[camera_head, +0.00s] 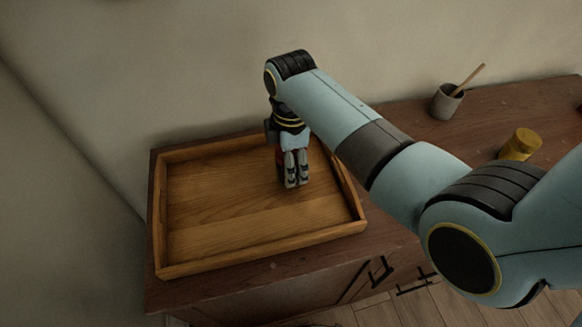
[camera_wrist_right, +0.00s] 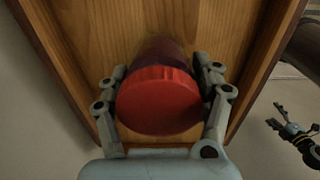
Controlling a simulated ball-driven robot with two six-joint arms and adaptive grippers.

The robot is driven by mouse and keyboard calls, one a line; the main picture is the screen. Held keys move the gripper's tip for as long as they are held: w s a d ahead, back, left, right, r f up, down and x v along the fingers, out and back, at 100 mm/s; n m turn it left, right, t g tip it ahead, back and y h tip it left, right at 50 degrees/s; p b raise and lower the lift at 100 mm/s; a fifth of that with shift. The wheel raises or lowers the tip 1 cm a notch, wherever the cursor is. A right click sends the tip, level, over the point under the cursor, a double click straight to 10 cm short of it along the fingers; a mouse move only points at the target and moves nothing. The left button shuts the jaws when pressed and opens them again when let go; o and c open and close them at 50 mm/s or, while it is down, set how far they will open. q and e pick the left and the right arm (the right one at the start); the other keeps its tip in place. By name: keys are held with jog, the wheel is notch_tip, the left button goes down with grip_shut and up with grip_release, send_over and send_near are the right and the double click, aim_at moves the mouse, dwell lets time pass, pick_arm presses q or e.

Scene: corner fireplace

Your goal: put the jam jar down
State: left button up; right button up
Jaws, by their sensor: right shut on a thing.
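The jam jar shows in the right wrist view as a red lid (camera_wrist_right: 158,100) with a dark purple-red body behind it. My right gripper (camera_wrist_right: 162,88) is shut on it, one finger on each side. In the head view my right gripper (camera_head: 294,180) points down inside the wooden tray (camera_head: 215,262), near its right back side. There the jar is mostly hidden behind the fingers; only a bit of red shows. I cannot tell whether the jar touches the tray floor. My left gripper is not in the head view; a dark gripper-like part shows at the right of the wrist view.
The tray lies on a dark wooden cabinet top (camera_head: 400,240) against the wall. Most of the tray floor is bare. To the right stand a grey cup (camera_head: 446,103) with a wooden stick (camera_head: 469,79) and a yellow jar-like object (camera_head: 520,145). My right arm spans the cabinet.

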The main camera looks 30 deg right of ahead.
notch_tip(320, 180, down, 3)
jog(key=shift+r, duration=0.2)
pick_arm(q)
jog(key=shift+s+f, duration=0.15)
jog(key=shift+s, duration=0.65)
pick_arm(e)
jog(key=shift+f, duration=0.15)
jog(key=o, duration=1.5)
jog(key=shift+f, duration=0.1)
jog(key=shift+o, duration=0.2)
jog(key=shift+r, duration=0.55)
notch_tip(320, 180, up, 11)
jog(key=shift+r+p, duration=0.1)
jog(key=shift+p, duration=0.25)
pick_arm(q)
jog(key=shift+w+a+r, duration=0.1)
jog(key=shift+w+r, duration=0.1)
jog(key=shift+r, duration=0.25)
pick_arm(e)
jog(key=shift+s, duration=0.1)
